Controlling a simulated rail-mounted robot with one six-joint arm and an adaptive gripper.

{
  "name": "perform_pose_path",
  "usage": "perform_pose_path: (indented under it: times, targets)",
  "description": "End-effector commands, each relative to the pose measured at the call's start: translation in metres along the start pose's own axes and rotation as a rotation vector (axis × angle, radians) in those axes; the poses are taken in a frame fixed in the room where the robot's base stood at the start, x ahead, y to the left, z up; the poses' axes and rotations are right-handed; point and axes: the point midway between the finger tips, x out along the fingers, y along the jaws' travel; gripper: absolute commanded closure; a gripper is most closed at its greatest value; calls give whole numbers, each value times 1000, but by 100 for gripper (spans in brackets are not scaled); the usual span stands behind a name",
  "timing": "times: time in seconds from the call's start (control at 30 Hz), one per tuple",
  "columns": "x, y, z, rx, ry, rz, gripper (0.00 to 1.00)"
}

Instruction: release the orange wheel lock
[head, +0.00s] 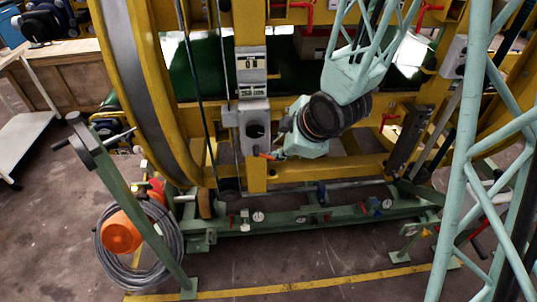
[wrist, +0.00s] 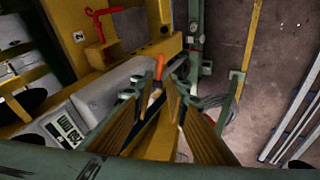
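A small orange lever (head: 266,155), likely the wheel lock, sticks out below a grey box on the yellow upright in the head view. In the wrist view the orange lever (wrist: 158,66) shows just beyond my fingertips, near the left finger. My gripper (head: 277,150) is to the right of the box, close to the lever. In the wrist view my gripper (wrist: 170,76) has its two fingers apart, with a gap between the tips. I cannot tell whether a finger touches the lever. The lever's base is partly hidden.
The grey box (head: 255,128) and yellow upright (head: 256,178) stand beside my gripper. A red handle (wrist: 97,22) sticks out in the wrist view. A green base beam (head: 300,219) runs below. An orange rounded object (head: 120,232) lies by a grey cable coil (head: 160,270).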

Motion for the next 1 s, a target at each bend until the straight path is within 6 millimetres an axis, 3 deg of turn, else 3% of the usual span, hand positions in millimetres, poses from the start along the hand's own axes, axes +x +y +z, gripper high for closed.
perform_pose_path:
  times: [1.0]
  targets:
    - [51, -1, 1, 0, -3, 0, 86]
